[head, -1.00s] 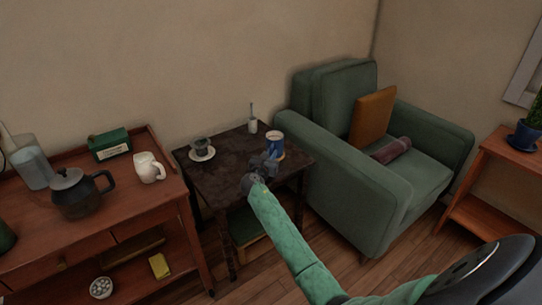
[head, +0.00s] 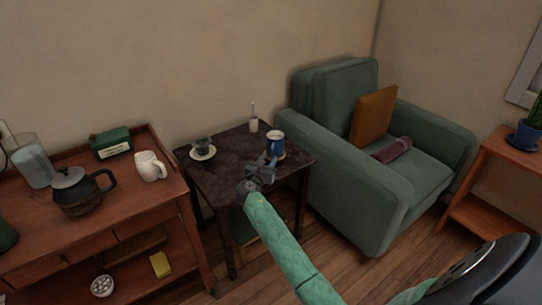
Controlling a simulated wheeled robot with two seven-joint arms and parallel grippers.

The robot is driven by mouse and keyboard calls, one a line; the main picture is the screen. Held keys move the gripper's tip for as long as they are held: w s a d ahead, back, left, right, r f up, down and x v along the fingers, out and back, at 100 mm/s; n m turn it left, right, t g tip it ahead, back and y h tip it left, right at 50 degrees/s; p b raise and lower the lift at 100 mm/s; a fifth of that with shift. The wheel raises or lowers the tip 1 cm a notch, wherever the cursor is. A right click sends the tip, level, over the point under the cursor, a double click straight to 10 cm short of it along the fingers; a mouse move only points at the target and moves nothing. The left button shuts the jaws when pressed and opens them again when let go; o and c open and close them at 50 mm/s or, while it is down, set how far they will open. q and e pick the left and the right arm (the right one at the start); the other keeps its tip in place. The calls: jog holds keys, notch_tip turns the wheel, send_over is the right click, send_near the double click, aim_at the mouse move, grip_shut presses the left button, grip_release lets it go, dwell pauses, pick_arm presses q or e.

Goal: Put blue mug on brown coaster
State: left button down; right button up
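The blue mug (head: 277,144) stands upright near the right end of the dark side table (head: 225,172). A thin brownish edge shows at its foot; it is too small to tell surely whether this is the brown coaster. My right gripper (head: 267,162) is just in front of and left of the mug, with its fingers seeming apart and nothing visible between them. It partly overlaps the mug's lower left side in the picture, so contact is hard to tell. My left gripper is out of view.
A dark cup on a white saucer (head: 203,153) stands at the table's left. A small white bottle (head: 254,125) stands at the back. The green armchair (head: 345,185) is close on the right. A wooden cabinet (head: 120,205) with a teapot (head: 75,192) and white mug (head: 150,166) is left.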

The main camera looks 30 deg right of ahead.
jog(key=v, duration=0.7)
jog(key=shift+s, duration=0.1)
